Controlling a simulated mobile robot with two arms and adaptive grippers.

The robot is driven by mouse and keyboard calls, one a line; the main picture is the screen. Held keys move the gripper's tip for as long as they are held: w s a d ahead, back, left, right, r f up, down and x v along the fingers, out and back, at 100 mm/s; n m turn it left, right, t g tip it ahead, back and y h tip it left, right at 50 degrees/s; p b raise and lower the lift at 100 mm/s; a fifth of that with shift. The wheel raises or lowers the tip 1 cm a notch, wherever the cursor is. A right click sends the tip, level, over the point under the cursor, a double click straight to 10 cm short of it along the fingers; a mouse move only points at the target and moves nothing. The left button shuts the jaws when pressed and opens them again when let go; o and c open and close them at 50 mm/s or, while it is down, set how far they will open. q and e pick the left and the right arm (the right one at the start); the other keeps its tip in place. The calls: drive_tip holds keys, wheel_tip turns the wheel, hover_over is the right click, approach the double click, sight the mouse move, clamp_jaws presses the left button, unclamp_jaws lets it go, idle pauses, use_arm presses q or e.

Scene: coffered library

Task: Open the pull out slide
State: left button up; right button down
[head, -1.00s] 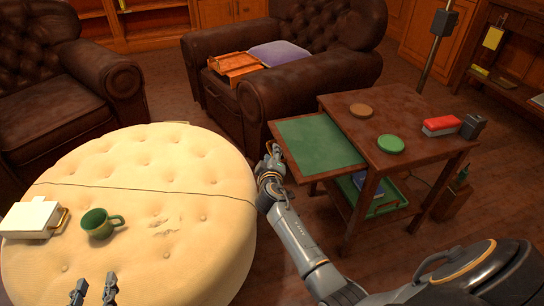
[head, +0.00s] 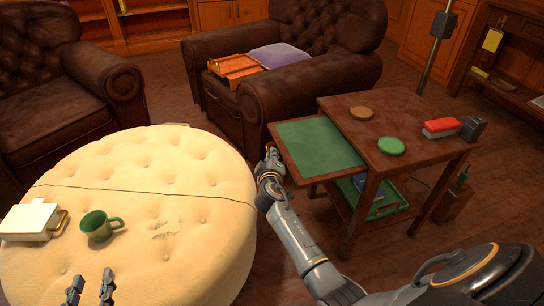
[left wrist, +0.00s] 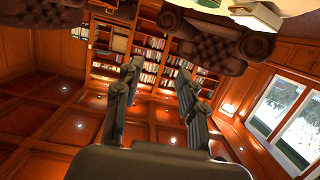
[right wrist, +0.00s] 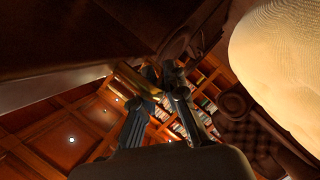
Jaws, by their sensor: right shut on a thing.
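The pull-out slide (head: 318,146) is a green-topped leaf in a dark wood frame. It sticks out from the left side of the wooden side table (head: 425,122), well extended. My right gripper (head: 271,152) is at the slide's outer left end, shut on its handle. In the right wrist view the right gripper (right wrist: 160,74) has its fingers close together by a brass-coloured bar (right wrist: 138,80), under the dark wood. The exact grip is hard to see. My left gripper (head: 90,288) is open and empty over the cream ottoman; its spread fingers show in the left wrist view (left wrist: 159,70).
The tufted ottoman (head: 140,180) bears a green mug (head: 97,226) and a white box (head: 30,221). A leather armchair (head: 290,95) stands close behind the slide. A green coaster (head: 390,146), a brown coaster (head: 361,113) and a red-topped item (head: 441,127) are on the table.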

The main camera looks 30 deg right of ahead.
drive_tip(key=a, duration=0.1)
drive_tip(key=a+b, duration=0.1)
drive_tip(key=a, duration=0.1)
drive_tip(key=shift+w+a, duration=0.1)
drive_tip(key=shift+w, duration=0.25)
use_arm(q)
drive_tip(key=r+t, duration=0.1)
drive_tip(key=r, duration=0.1)
drive_tip(key=r+t, duration=0.1)
drive_tip(key=r, duration=0.1)
drive_tip(key=d+r+t+h, duration=0.1)
drive_tip(key=shift+w+r+t, duration=0.3)
drive_tip(key=shift+w+r, duration=0.1)
use_arm(e)
drive_tip(key=c, duration=1.4)
unclamp_jaws()
drive_tip(key=v, duration=1.2)
